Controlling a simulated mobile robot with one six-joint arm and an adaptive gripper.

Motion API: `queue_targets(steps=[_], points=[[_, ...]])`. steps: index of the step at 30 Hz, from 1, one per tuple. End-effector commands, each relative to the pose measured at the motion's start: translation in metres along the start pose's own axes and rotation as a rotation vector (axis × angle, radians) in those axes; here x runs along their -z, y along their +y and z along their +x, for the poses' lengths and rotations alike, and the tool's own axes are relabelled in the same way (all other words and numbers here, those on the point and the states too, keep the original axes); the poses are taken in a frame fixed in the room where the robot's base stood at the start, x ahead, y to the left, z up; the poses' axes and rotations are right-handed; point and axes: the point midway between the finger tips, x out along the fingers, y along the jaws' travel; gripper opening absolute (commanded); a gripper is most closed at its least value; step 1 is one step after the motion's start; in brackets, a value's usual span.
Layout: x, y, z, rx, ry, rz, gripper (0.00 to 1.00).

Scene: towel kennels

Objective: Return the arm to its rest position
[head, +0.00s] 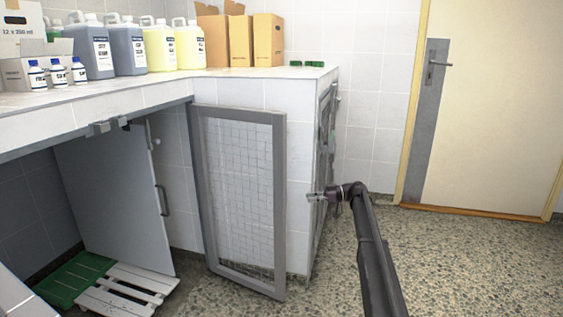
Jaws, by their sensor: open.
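My arm (372,245) rises from the bottom of the head view, right of the kennel block, over the speckled floor. My gripper (316,197) is at its end, pointing left, and is small in view. It is open, with nothing seen in it. It appears in front of the kennel's right corner; I cannot tell whether it touches anything there. A grey-framed wire mesh door (242,195) stands to its left, swung out from the kennel front.
A grey solid panel door (113,190) stands inside the open kennel at left, by a white slatted board (125,290) and a green one (75,280). Jugs, bottles and boxes line the tiled countertop (150,92). The floor (470,265) at right is clear before a cream door (495,110).

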Motion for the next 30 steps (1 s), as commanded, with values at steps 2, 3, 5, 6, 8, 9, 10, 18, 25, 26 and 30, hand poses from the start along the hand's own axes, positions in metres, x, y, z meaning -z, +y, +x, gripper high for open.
queue_targets(steps=[2,3,5,6,8,9,10,18,25,26,30], points=[[-0.002,-0.031,0.014,-0.011,-0.068,0.081,0.5],[-0.006,-0.044,0.02,-0.02,-0.108,0.131,0.5],[-0.013,-0.066,0.03,-0.038,-0.174,0.211,0.5],[-0.018,-0.081,0.036,-0.055,-0.221,0.267,0.5],[-0.025,-0.104,0.043,-0.085,-0.291,0.352,0.5],[-0.03,-0.119,0.048,-0.108,-0.338,0.406,0.5],[-0.034,-0.131,0.05,-0.127,-0.372,0.447,0.5],[-0.063,-0.235,0.061,-0.36,-0.659,0.777,0.5],[-0.078,-0.325,0.05,-0.644,-0.856,0.998,0.5],[-0.079,-0.336,0.048,-0.684,-0.876,1.021,0.5],[-0.083,-0.375,0.036,-0.851,-0.945,1.098,0.5]])
